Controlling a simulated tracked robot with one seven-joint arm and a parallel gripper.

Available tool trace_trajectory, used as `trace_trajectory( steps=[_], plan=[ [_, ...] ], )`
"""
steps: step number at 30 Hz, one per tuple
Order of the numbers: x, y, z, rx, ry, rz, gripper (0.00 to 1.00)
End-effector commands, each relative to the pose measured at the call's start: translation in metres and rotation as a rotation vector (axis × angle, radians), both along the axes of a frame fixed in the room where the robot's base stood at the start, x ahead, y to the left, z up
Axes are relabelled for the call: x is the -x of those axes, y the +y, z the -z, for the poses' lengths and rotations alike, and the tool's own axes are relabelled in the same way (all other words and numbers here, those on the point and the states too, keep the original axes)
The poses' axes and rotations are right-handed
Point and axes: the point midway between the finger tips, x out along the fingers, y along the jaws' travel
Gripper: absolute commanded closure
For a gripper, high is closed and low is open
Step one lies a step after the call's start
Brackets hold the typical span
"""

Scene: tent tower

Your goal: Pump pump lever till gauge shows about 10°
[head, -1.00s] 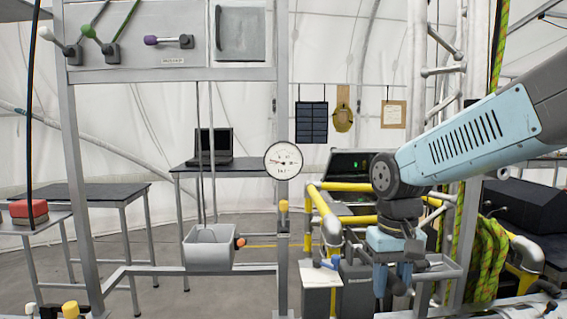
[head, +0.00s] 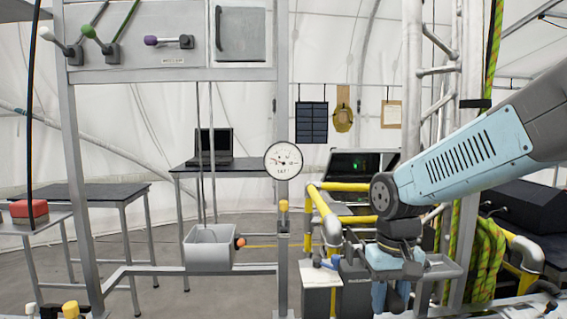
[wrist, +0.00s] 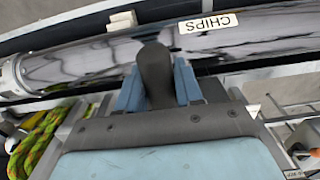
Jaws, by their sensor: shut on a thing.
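The round white gauge (head: 283,161) is on the frame post in the middle of the head view. Its needle lies toward the left side of the dial, and its small figures are too small to read surely. My gripper (head: 396,290) is low at the right of the head view and points down. In the wrist view my gripper (wrist: 157,88) has its blue fingers shut on a dark rounded handle, the pump lever (wrist: 154,70). The lever's lower part and pivot are hidden.
Yellow-and-grey pipes (head: 330,215) stand just left of my gripper. A green-yellow rope (head: 487,255) hangs at the right. A grey bin (head: 208,249) hangs on the left frame.

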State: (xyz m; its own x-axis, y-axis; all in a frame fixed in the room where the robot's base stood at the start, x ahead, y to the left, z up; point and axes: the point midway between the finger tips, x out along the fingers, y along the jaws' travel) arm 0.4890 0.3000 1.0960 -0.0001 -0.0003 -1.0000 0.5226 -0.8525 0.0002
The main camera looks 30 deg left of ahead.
Motion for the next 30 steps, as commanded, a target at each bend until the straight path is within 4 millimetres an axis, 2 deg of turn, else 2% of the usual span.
trace_trajectory(
  steps=[17,22,30],
  plan=[
    [-0.001,-0.001,0.024,0.002,0.002,0.001,0.95],
    [-0.001,0.000,0.020,0.001,0.000,0.001,0.95],
    [-0.002,0.000,0.002,0.000,-0.001,0.001,0.95]
  ],
)
